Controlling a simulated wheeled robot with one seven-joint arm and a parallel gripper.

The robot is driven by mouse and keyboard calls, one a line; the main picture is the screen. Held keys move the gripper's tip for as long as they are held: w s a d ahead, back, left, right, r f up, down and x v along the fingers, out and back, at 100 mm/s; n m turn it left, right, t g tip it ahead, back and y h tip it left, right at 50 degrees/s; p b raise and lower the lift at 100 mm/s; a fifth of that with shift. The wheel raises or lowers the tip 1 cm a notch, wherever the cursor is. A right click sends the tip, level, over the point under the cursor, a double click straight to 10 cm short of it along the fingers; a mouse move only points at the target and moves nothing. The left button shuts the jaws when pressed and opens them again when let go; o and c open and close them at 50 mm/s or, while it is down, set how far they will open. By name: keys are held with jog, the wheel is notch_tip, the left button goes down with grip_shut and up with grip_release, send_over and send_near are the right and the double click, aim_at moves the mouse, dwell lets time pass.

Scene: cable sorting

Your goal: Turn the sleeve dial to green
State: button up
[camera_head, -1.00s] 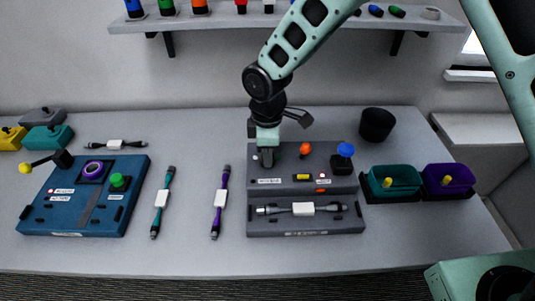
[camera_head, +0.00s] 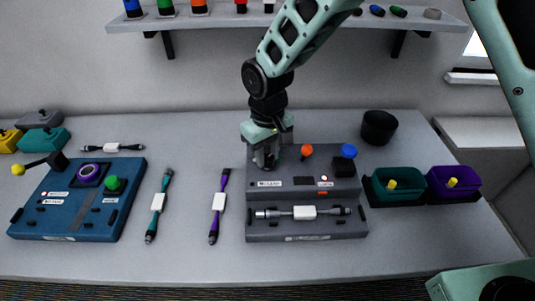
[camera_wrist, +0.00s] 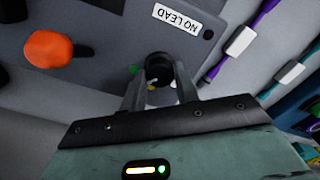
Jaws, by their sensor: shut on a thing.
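The sleeve dial is a black round knob (camera_wrist: 158,68) on the left of the grey device (camera_head: 308,228). My gripper (camera_head: 266,162) points down over it, and the wrist view shows its two fingers (camera_wrist: 160,84) shut on the knob's sides. A small green mark (camera_wrist: 133,69) sits beside the knob, with pale and yellow marks partly hidden near the fingers. I cannot tell which mark the dial points to. A "NO LEAD" label (camera_wrist: 177,17) is on the panel near the dial.
An orange knob (camera_head: 306,150) and a blue knob (camera_head: 348,151) stand right of the dial. A white-centred cable (camera_head: 304,213) lies across the device's front. Teal (camera_head: 378,190) and purple (camera_head: 452,184) bins stand right, the blue device (camera_head: 65,215) left.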

aim_at(267, 157)
jog(key=shift+m, duration=1.9)
jog(key=o, duration=1)
jog(key=shift+c, duration=0.2)
jog(key=shift+r, duration=0.15)
notch_tip(267, 157, up, 17)
jog(key=b, duration=0.2)
jog(key=shift+r, duration=0.1)
jog(key=s+d+f+n, duration=0.2)
jog(key=s+d, duration=0.3)
jog(key=s, duration=0.7)
jog(key=s+d+f+n, duration=0.3)
jog(key=s+d, duration=0.3)
jog(key=s, duration=0.6)
jog(key=shift+s+f+y, duration=0.3)
jog(key=shift+f, duration=0.4)
